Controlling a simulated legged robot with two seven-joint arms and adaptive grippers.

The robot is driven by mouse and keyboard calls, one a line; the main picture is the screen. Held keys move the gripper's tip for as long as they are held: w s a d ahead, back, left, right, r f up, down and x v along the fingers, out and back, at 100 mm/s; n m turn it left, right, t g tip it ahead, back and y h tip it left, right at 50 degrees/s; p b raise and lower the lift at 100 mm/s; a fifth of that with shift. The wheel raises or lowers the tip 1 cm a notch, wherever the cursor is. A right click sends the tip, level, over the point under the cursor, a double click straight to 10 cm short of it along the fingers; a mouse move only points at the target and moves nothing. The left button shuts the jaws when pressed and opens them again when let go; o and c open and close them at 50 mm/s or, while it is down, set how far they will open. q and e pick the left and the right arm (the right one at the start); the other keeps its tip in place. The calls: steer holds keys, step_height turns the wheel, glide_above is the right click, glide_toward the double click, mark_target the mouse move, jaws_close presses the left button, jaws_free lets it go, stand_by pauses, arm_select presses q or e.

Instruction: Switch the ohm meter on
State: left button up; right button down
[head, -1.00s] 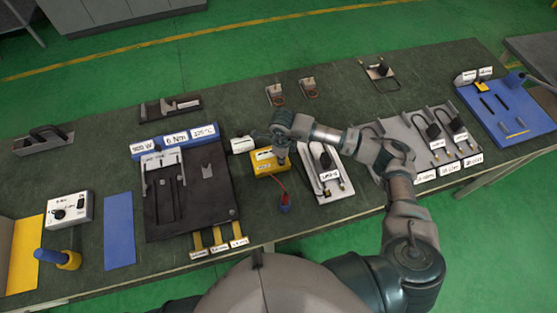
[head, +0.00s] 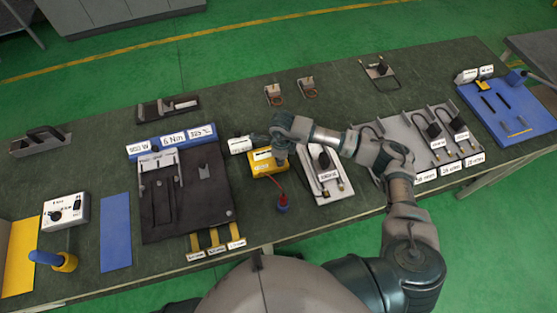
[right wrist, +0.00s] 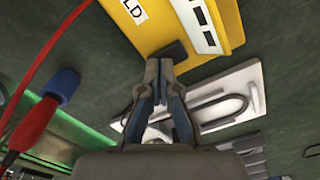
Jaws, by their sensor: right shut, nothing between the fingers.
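The ohm meter looks to be the yellow box (head: 262,166) with a display and a red lead, in the middle of the table in the head view. In the right wrist view the yellow box (right wrist: 165,22) fills the top, with a label ending in "LD" and a dark switch-like part (right wrist: 174,53) at its near edge. My right gripper (right wrist: 158,68) is shut and empty, its fingertips close beside that dark part. I cannot tell whether they touch it. In the head view my right gripper (head: 281,157) is over the box's right end, partly hiding it. My left gripper is out of view.
A red and blue probe (head: 282,203) lies just in front of the meter. A dark tool mat (head: 205,215) is left of it. A light plate with a heating element (head: 323,190) is close on the right, under my forearm.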

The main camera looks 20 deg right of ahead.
steer(key=shift+d+f, duration=0.2)
steer(key=shift+d, duration=0.1)
steer(key=shift+a, duration=0.1)
steer(key=shift+a+r, duration=0.4)
steer(key=shift+r, duration=0.1)
steer(key=shift+a+r+p, duration=0.15)
steer(key=shift+r+p, duration=0.25)
steer(key=shift+r, duration=0.2)
steer(key=shift+a+r+p, duration=0.15)
steer(key=shift+r+p, duration=0.25)
steer(key=shift+r, duration=0.15)
steer(key=shift+d+r, duration=0.1)
steer(key=shift+r, duration=0.3)
steer(key=shift+d+r+p, duration=0.3)
steer(key=shift+r+p, duration=0.25)
steer(key=shift+r, duration=0.15)
steer(key=shift+d+r+p, duration=0.2)
steer(key=shift+r+p, duration=0.2)
steer(key=shift+r, duration=0.45)
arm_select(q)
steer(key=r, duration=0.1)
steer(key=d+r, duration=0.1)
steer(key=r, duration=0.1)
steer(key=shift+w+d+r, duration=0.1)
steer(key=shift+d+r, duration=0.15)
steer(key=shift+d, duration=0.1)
arm_select(e)
steer(key=shift+a, duration=0.25)
